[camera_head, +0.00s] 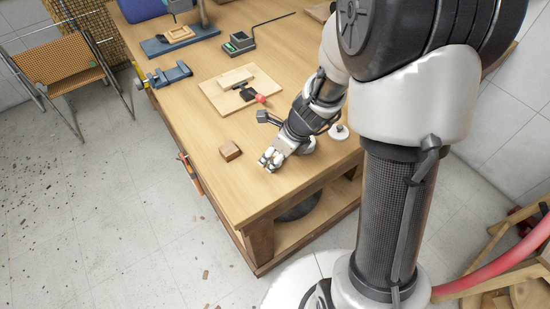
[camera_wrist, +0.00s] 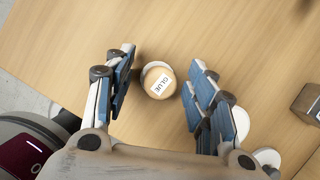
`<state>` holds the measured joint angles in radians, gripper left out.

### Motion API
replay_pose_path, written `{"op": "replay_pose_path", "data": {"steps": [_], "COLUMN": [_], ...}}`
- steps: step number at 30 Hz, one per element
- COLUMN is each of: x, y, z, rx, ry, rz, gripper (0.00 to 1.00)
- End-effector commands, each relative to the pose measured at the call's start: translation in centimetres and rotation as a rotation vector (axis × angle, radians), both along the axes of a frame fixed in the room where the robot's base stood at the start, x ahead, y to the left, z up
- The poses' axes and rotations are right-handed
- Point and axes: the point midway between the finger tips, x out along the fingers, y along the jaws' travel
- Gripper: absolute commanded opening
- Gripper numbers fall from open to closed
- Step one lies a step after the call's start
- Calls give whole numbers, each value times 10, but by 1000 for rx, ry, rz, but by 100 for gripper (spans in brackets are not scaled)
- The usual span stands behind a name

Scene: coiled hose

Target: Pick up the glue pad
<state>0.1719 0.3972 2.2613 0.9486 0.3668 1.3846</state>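The glue pad (camera_wrist: 158,80) is a small round tan piece with a white "GLUE" label and a pale rim, on the wooden table in the wrist view. My gripper (camera_wrist: 162,62) is open, with one blue-padded finger on each side of the pad and a visible gap to both. In the head view my gripper (camera_head: 268,162) is low over the near part of the table. I cannot make out the pad there, as the gripper covers that spot.
A brown block (camera_head: 229,151) lies left of my gripper. White round pieces (camera_head: 338,132) stand to its right, partly hidden by a finger in the wrist view. A board with a red-handled clamp (camera_head: 226,97) lies behind. The table's front edge is close.

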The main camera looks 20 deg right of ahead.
Motion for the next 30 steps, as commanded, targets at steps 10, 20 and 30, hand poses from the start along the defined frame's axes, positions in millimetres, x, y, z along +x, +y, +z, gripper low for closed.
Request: {"op": "replay_pose_path", "data": {"steps": [10,20,30], "x": [0,0,-1], "y": [0,0,0], "z": [0,0,2], "rx": [0,0,0], "ry": [0,1,3], "rz": [0,0,1], "gripper": [25,3,2]}}
